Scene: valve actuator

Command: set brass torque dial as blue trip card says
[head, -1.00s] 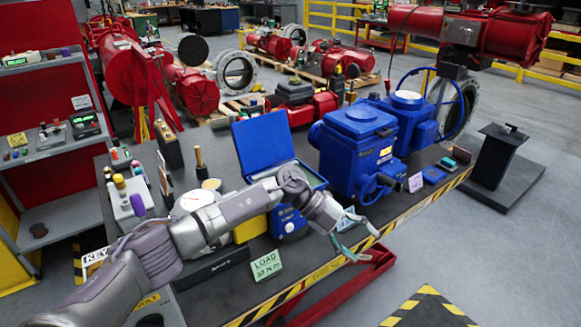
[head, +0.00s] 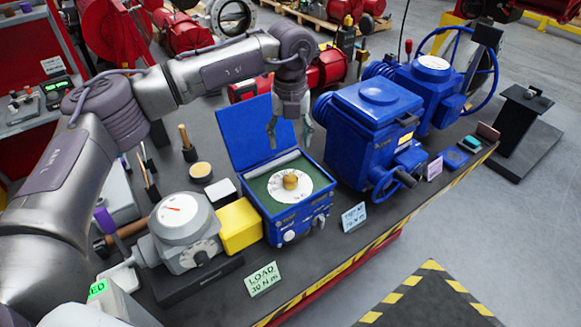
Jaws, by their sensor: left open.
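The brass torque dial (head: 290,181) is a small brass knob on a white round scale inside an open blue box (head: 286,221) on the dark bench. The scale marks are too small to read. The blue trip card (head: 354,217) leans at the bench's front edge, right of the box; its writing is too small to read for certain. My left gripper (head: 290,138) points down, open and empty, above the back of the box, with its fingertips apart from the dial. My right gripper is not in view.
A green load card (head: 262,279) reads 30 N m. A grey gauge unit (head: 182,230) and yellow block (head: 239,226) stand left of the box. The raised blue lid (head: 245,135) is behind it. A blue actuator (head: 372,130) with a handwheel stands close right.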

